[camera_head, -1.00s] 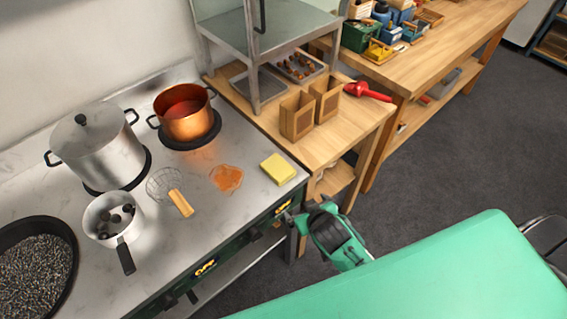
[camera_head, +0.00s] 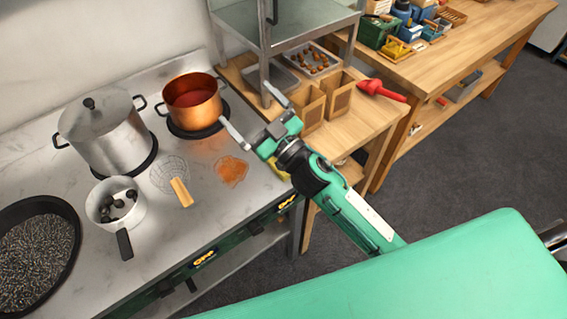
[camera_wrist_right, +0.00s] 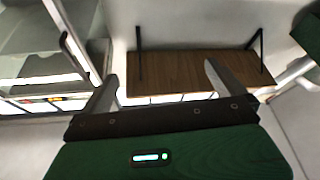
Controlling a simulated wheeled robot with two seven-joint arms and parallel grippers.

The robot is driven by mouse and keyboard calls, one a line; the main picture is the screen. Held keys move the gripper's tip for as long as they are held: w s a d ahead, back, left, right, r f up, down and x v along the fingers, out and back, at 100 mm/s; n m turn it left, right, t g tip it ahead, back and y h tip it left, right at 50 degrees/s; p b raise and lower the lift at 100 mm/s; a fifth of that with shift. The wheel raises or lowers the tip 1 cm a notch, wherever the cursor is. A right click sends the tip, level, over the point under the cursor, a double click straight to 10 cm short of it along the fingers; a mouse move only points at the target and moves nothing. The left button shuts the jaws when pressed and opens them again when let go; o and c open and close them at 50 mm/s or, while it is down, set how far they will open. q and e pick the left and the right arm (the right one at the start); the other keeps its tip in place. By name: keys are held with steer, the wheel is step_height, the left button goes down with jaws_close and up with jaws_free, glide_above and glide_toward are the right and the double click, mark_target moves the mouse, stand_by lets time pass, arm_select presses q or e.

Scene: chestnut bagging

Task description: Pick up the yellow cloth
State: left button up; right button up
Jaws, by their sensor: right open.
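The yellow cloth (camera_head: 280,172) lies at the front right corner of the stove top. In the head view most of it is hidden behind my right gripper, with only a small yellow part showing. My right gripper (camera_head: 256,115) is above that corner with its two fingers spread apart and nothing between them. In the right wrist view the open fingers (camera_wrist_right: 162,88) point toward a wall, and the cloth does not show. My left gripper is not in view.
A copper pot (camera_head: 193,103), steel pot (camera_head: 108,135) and small saucepan (camera_head: 117,205) stand on the stove. Paper bags (camera_head: 337,95) stand on the wooden counter. A wooden shelf (camera_wrist_right: 195,70) shows ahead.

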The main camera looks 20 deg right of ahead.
steer(key=s+a+r+n+g+y, duration=0.2)
steer(key=a+r+n+g+y, duration=0.1)
steer(key=a+n+g+y, duration=0.4)
steer(key=s+a+f+n+g+h, duration=0.4)
steer(key=f+n+g, duration=0.3)
steer(key=n+g, duration=0.5)
steer(key=w+d+f+m+h, duration=0.35)
steer(key=d+h, duration=0.35)
steer(key=d, duration=0.3)
steer(key=w+d+f+m+h, duration=0.2)
steer(key=w+d+h, duration=0.3)
steer(key=d+h, duration=0.3)
steer(key=shift+y, duration=0.6)
steer(key=f, duration=0.2)
steer(key=d+f+p, duration=0.1)
steer(key=f, duration=0.5)
steer(key=shift+s+d+p, duration=0.2)
steer(key=shift+s+p, duration=0.05)
steer(key=shift+p, duration=0.1)
steer(key=f, duration=0.1)
steer(key=f+p, duration=0.1)
steer(key=f, duration=0.1)
steer(key=f+p, duration=0.1)
steer(key=shift+d+f, duration=0.25)
steer(key=shift+f, duration=0.4)
steer(key=c, duration=0.8)
